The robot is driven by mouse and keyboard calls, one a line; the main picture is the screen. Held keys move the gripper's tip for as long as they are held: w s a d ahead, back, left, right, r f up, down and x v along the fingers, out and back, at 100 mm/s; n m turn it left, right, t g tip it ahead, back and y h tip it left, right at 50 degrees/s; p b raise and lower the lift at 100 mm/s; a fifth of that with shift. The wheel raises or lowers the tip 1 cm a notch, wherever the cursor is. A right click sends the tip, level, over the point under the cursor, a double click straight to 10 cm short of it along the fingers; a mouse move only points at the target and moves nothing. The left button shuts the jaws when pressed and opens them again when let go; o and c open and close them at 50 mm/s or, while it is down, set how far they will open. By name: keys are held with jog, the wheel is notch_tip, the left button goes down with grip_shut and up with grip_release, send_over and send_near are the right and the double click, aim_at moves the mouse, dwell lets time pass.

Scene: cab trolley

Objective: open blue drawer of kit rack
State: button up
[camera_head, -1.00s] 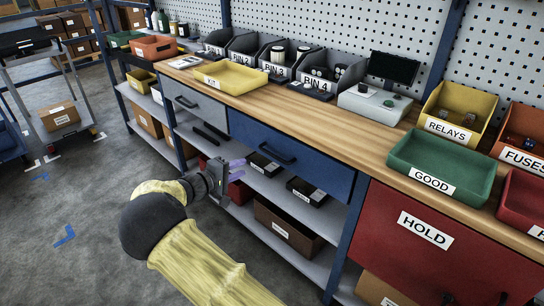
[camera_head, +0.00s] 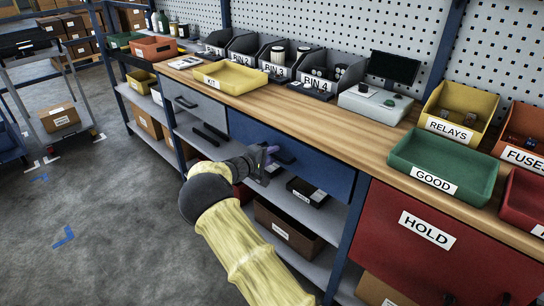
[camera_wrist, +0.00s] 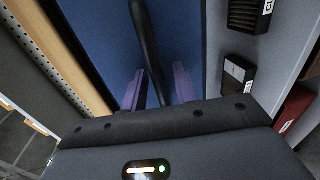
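The blue drawer (camera_head: 318,169) sits under the wooden worktop of the bench and looks shut, its front flush with the frame. My gripper (camera_head: 271,152) is at the drawer's dark handle, which it partly hides in the head view. In the wrist view, the blue drawer front (camera_wrist: 95,35) fills the upper middle. The dark bar handle (camera_wrist: 147,45) runs between the two purple fingers of my gripper (camera_wrist: 158,86). The fingers stand apart on either side of the bar, with gaps visible. I cannot tell whether either finger touches it.
A grey drawer (camera_head: 195,103) is left of the blue one, and a red HOLD panel (camera_head: 440,245) is right. Below is an open shelf with black boxes (camera_head: 307,191) and a brown carton (camera_head: 288,232). A yellow tray (camera_head: 235,77) stands on the worktop.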

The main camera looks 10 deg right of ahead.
grip_shut()
dwell(0.3)
